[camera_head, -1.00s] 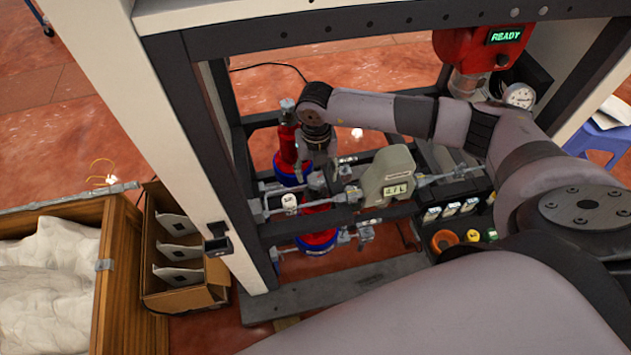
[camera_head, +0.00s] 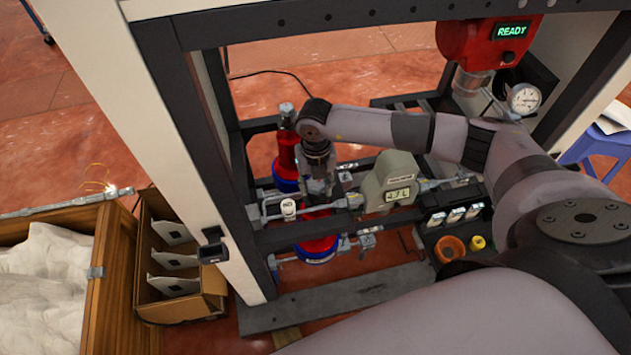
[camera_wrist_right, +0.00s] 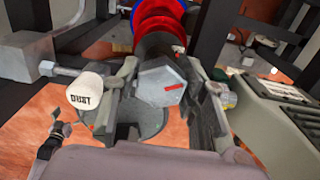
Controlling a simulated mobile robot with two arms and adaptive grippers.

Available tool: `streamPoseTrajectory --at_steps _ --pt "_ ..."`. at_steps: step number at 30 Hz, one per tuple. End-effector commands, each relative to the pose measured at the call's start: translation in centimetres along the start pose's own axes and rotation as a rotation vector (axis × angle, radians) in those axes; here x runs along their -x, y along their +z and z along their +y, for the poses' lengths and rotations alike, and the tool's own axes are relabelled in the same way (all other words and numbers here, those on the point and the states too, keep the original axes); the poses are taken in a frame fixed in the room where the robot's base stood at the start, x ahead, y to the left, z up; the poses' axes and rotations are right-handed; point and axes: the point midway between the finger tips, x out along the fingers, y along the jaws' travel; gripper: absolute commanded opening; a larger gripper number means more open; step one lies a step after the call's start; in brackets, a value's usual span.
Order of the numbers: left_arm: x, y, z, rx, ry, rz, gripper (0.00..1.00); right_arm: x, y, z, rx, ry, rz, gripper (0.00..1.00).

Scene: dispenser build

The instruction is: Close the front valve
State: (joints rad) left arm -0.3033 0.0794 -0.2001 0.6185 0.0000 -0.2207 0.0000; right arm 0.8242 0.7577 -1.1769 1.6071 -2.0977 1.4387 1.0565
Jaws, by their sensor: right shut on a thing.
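My right gripper (camera_head: 319,190) reaches down into the frame from above. In the right wrist view its fingers (camera_wrist_right: 160,92) are shut around a grey hexagonal valve knob (camera_wrist_right: 161,82) with a red mark on its face. A dark neck and a red and blue body (camera_wrist_right: 158,15) show beyond the knob. In the head view one red and blue unit (camera_head: 287,158) stands behind the pipe line and another, the front unit (camera_head: 317,246), is nearer me. The gripper hides the knob in the head view, so which unit it belongs to is unclear. My left gripper is out of view.
A beige meter (camera_head: 389,183) stands close on the right. Frame posts and pipes surround the hand. A red READY unit (camera_head: 490,45) hangs at the back right. A cardboard box (camera_head: 180,300) stands left.

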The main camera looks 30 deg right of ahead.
Motion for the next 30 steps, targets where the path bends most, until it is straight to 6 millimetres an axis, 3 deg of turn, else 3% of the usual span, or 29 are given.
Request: streamPoseTrajectory --at_steps 12,22,30 --pt "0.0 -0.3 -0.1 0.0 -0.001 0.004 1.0 0.0 0.0 0.0 0.0 -0.001 0.001 0.06" --pt "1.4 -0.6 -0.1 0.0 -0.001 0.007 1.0 0.1 -0.1 0.0 -0.276 0.0 0.002 0.05" --pt "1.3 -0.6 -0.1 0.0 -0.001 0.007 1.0 0.0 -0.1 0.0 -0.302 -0.001 0.001 0.05"
